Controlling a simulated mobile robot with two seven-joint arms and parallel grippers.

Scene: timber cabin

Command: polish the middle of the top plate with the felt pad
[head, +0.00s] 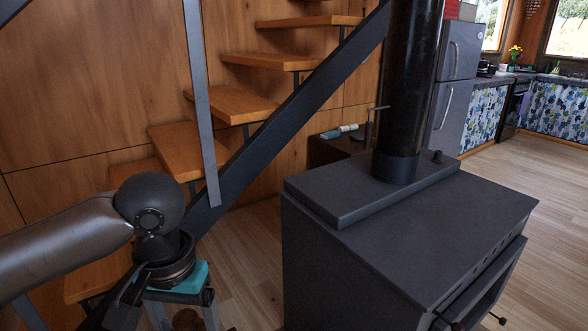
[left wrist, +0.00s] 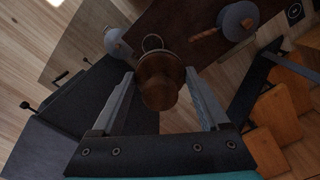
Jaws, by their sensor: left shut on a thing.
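The black stove's flat top plate (head: 440,220) is bare, with a raised ledge (head: 335,197) along its back. My left gripper (head: 180,312) hangs left of the stove, apart from it, partly cut by the lower picture edge. In the left wrist view it is shut on a round, turned brown wooden piece (left wrist: 158,82), which looks like the felt pad's handle. A dark bit of it shows below the gripper (head: 187,320) in the head view. The pad's felt face cannot be made out. The stove (left wrist: 75,100) lies left in the left wrist view. My right gripper is in neither view.
A black flue pipe (head: 405,95) rises from the stove's back ledge. Open wooden stairs (head: 232,103) with a dark sloping rail (head: 275,130) stand behind my left arm. A low dark table (head: 335,150) holding small items is behind the stove. Bare floor lies between gripper and stove.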

